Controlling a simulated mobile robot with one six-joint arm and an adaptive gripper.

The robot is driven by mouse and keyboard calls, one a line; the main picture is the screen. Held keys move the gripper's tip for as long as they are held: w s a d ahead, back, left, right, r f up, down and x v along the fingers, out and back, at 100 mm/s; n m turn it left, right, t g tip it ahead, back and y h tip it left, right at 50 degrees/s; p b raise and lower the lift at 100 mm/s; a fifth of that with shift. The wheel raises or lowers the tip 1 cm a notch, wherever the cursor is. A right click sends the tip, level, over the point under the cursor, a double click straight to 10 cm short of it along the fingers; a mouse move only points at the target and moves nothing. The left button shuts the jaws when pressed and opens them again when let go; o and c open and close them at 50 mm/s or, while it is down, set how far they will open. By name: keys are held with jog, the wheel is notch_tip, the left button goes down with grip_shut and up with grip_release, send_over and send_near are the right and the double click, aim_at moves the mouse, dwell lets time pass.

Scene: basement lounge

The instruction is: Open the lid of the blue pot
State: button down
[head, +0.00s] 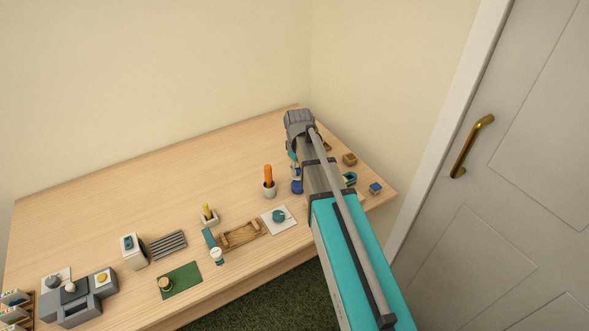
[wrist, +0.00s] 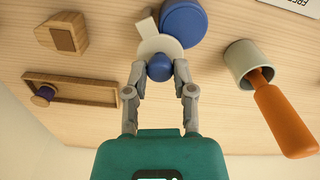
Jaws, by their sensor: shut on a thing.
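The blue pot (wrist: 184,22) shows at the top of the wrist view as a round blue body. In the head view a blue shape (head: 297,187) shows just below my gripper (head: 295,172), partly hidden by my arm. In the wrist view my gripper (wrist: 160,72) is shut on a blue ball-shaped knob (wrist: 159,66). A pale cream disc (wrist: 161,44) lies behind the knob and overlaps the pot's edge in the picture. I cannot tell whether the disc touches the pot.
A cup (wrist: 238,60) with an orange-handled tool (wrist: 285,120) stands close to the pot. A wooden tray (wrist: 75,90) and wooden block (wrist: 66,35) are on the other side. A white square (head: 279,219) with a teal item lies nearer. The table's back left is clear.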

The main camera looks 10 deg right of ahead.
jog(key=shift+s+d+m, duration=0.1)
jog(key=shift+d+m, duration=0.1)
jog(key=shift+m, duration=0.1)
jog(key=m, duration=0.3)
jog(key=shift+w+d, duration=0.25)
jog(key=shift+d, duration=0.15)
jog(key=shift+w+d+m, duration=0.1)
jog(key=shift+d+m, duration=0.2)
jog(key=shift+m, duration=0.8)
jog(key=shift+w+d+m, duration=0.1)
jog(key=shift+d+m, duration=0.15)
jog(key=shift+m, duration=0.85)
jog(key=c, duration=0.5)
grip_release()
jog(key=shift+c, duration=0.2)
jog(key=shift+o, duration=0.4)
jog(key=shift+r, duration=0.1)
